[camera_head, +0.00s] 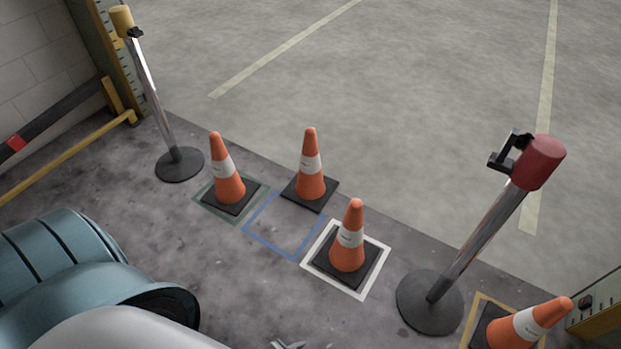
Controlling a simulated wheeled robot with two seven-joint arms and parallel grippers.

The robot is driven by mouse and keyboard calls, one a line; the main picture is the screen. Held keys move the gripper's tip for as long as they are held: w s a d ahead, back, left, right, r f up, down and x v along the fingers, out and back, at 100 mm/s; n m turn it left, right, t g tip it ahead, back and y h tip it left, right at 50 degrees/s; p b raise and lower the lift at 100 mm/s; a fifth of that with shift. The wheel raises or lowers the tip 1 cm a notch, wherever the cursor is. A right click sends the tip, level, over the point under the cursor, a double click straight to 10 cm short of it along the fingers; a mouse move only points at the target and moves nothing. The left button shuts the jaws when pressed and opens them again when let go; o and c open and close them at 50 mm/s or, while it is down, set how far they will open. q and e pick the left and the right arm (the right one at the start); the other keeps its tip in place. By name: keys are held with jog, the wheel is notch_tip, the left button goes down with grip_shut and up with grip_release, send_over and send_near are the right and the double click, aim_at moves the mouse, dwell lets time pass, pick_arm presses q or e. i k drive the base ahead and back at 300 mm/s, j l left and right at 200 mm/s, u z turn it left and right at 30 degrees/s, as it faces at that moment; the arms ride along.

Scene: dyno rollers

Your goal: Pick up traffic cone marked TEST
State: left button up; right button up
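Several orange cones with white bands and black square bases stand on the floor. One cone (226,180) is in a green outline at left. Another cone (310,176) stands behind, at the blue outline's far corner. A third cone (348,245) is in the white outline, nearest the middle. A fourth cone (525,325) is in a yellow outline at the lower right, cut by the frame. The bands carry small dark print too small to read, so I cannot tell which says TEST. A small grey tip at the bottom edge may be my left gripper (287,344); its opening is unclear. My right gripper is not in view.
A blue floor outline (248,233) is empty inside. A yellow-topped post (155,105) stands at left. A red-topped post (475,245) stands between the white-outline cone and lower-right cone. A yellow rail (65,160) runs along the left wall. The floor beyond is clear.

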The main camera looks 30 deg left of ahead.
aim_at(312, 189)
jog(key=i+j, duration=0.15)
jog(key=j, duration=0.25)
jog(key=i+j+z, duration=0.1)
jog(key=j, duration=0.3)
jog(key=i+j, duration=0.2)
jog(key=j, duration=0.25)
jog(key=i+j+z, duration=0.15)
jog(key=j, duration=0.25)
jog(key=i+j, duration=0.1)
jog(key=j, duration=0.3)
jog(key=i+j+z, duration=0.1)
jog(key=j, duration=0.35)
jog(key=i+j, duration=0.25)
jog(key=j, duration=0.15)
jog(key=i+j+z, duration=0.1)
jog(key=i+j, duration=0.15)
jog(key=i+j+z, duration=0.1)
jog(key=i+j, duration=0.15)
jog(key=j, duration=0.25)
